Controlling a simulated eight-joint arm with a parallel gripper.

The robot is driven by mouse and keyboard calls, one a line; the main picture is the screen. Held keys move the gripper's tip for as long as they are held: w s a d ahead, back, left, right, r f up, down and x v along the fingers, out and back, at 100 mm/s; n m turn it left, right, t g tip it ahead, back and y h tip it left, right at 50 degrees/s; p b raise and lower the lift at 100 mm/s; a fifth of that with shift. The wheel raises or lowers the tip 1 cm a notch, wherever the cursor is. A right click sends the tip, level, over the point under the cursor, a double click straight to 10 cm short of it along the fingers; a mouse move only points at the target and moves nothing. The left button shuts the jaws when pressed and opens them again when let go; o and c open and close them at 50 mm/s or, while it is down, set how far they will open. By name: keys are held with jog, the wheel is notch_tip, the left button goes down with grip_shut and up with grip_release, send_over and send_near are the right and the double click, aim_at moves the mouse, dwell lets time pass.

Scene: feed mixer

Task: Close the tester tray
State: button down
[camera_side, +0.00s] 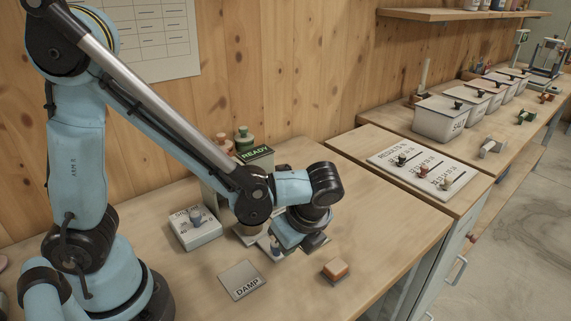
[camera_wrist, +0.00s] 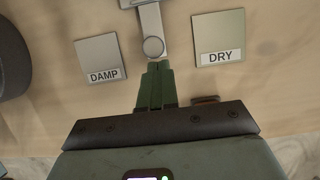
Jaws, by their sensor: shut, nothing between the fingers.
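The tester (camera_side: 258,155) is a box with a lit green READY display, standing behind my wrist and partly hidden by my arm. Its grey tray (camera_wrist: 149,20) sticks out as a narrow strip with a round knob (camera_wrist: 153,47) at its near end in the wrist view. In the side view, the tray is mostly hidden behind my arm and gripper. My gripper (camera_wrist: 158,66) points down at the table, its green fingers together and empty. The fingertips are right by the near side of the knob; I cannot tell whether they touch it.
A DAMP plate (camera_wrist: 97,55) lies left of the tray and a DRY plate (camera_wrist: 218,32) right of it. A small orange-topped block (camera_side: 336,269) sits toward the front. A white box with a knob (camera_side: 196,229) stands left. The table's right part is clear.

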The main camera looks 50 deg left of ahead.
jog(key=a, duration=1.1)
jog(key=shift+a, duration=0.1)
jog(key=shift+d, duration=0.5)
jog(key=d, duration=0.3)
jog(key=shift+d+r, duration=0.2)
jog(key=shift+r, duration=0.2)
jog(key=v, duration=0.9)
jog(key=n+t+h, duration=0.4)
jog(key=n+t, duration=0.3)
jog(key=n, duration=1.1)
send_over(269, 243)
jog(key=shift+s+a+r, duration=0.25)
jog(key=shift+a+r, duration=0.15)
jog(key=shift+r, duration=0.1)
